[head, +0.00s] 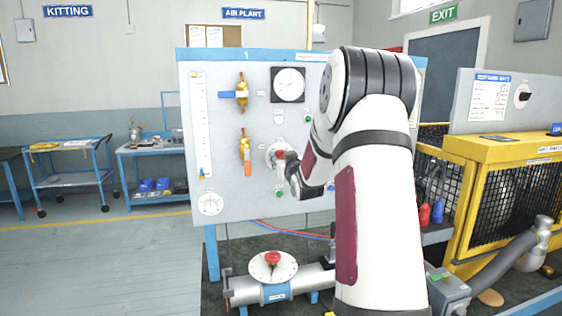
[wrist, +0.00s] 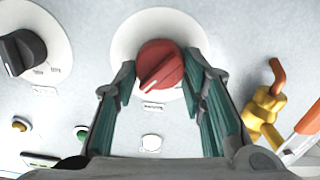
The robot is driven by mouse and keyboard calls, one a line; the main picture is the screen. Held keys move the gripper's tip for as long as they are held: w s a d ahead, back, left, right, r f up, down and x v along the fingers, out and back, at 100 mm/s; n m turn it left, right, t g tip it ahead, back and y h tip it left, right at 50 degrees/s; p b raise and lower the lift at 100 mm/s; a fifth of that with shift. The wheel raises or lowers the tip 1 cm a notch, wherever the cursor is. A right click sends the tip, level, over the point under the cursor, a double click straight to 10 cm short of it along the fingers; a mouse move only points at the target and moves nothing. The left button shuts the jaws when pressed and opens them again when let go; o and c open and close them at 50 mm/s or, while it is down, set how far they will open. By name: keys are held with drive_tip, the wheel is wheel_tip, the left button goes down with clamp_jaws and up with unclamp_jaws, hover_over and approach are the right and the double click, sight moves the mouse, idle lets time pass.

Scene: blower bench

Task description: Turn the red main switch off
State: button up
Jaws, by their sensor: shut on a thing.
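The red main switch (wrist: 160,66) is a round red knob on a white disc (wrist: 125,40) fixed to the grey panel. A white line on the knob points to the lower left in the wrist view. My gripper (wrist: 161,72) has its green-padded fingers on either side of the knob and is shut on it. In the head view my gripper (head: 290,168) is at the panel's middle, and my arm hides part of the panel. The white disc (head: 272,150) shows beside it, with the knob mostly covered.
A black knob (wrist: 22,52) on another white disc is close by. A yellow valve with an orange handle (wrist: 262,108) is on the other side. Small buttons, including a white one (wrist: 151,142), are near the fingers. A pipe with a dial (head: 273,266) stands below the panel.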

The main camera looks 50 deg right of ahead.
drive_tip(key=n+b, duration=0.2)
drive_tip(key=n, duration=0.1)
drive_tip(key=shift+w+a+n+b, duration=0.1)
drive_tip(key=shift+w+n+b, duration=0.1)
drive_tip(key=shift+n+b, duration=0.15)
drive_tip(key=n+b, duration=0.4)
drive_tip(key=shift+f+n, duration=0.15)
drive_tip(key=shift+n, duration=0.1)
drive_tip(key=n+b, duration=0.8)
drive_tip(key=b, duration=0.1)
drive_tip(key=shift+a, duration=0.1)
drive_tip(key=shift+n, duration=0.3)
drive_tip(key=o, duration=1.2)
drive_tip(key=shift+c, duration=0.2)
drive_tip(key=shift+s, duration=0.1)
drive_tip(key=v, duration=1.2)
